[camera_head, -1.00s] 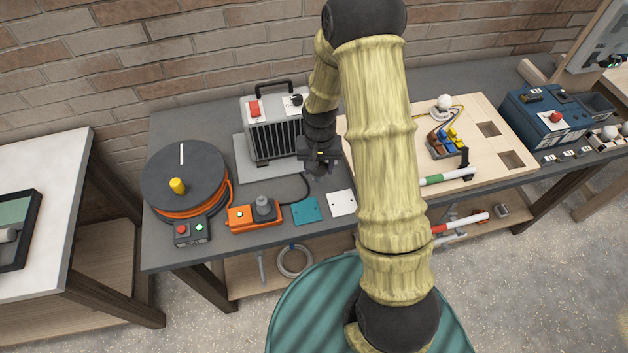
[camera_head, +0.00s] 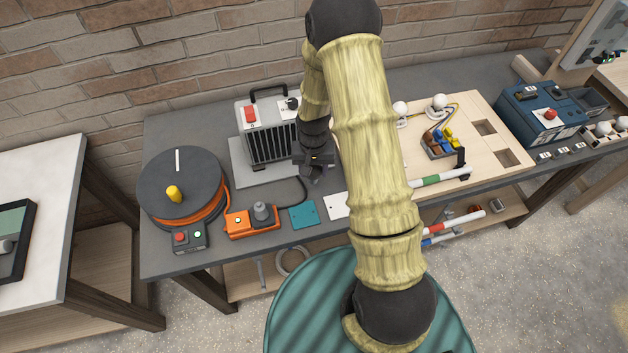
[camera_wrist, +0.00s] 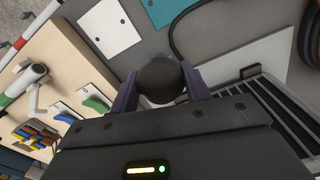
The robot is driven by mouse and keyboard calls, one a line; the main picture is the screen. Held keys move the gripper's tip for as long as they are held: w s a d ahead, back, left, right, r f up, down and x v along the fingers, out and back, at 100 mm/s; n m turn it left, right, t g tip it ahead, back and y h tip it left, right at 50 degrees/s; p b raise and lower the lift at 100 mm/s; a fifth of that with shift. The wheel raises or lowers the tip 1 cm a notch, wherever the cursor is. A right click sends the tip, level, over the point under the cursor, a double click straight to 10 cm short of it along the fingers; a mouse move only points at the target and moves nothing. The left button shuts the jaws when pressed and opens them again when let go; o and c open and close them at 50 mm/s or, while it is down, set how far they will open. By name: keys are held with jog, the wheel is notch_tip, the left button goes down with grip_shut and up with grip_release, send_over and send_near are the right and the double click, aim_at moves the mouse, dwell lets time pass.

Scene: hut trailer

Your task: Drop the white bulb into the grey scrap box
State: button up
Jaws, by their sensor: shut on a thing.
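My gripper (camera_head: 314,170) hangs above the workbench, just right of the grilled heater. In the wrist view my gripper (camera_wrist: 160,85) is shut on a round bulb (camera_wrist: 161,79). It looks dark on top and paler below, shaded between the fingers. In the head view the held bulb is too small to make out. An open grey box (camera_head: 590,99) stands at the far right of the bench, beside the blue unit, and looks like the scrap box. Its inside is barely visible.
The heater (camera_head: 270,138) stands close left of my gripper. More bulbs (camera_head: 603,128) sit at the right edge.

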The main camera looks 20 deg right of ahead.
aim_at(313, 179)
jog(key=shift+w+f, duration=0.1)
jog(key=shift+f, duration=0.65)
jog(key=shift+f, duration=0.1)
notch_tip(313, 179, down, 3)
jog(key=shift+f+p, duration=0.15)
jog(key=shift+p, duration=0.75)
jog(key=shift+f, duration=0.35)
jog(key=shift+f, duration=0.25)
jog(key=o, duration=1)
jog(key=shift+r, duration=0.1)
jog(key=shift+c, duration=0.2)
jog(key=shift+r, duration=0.15)
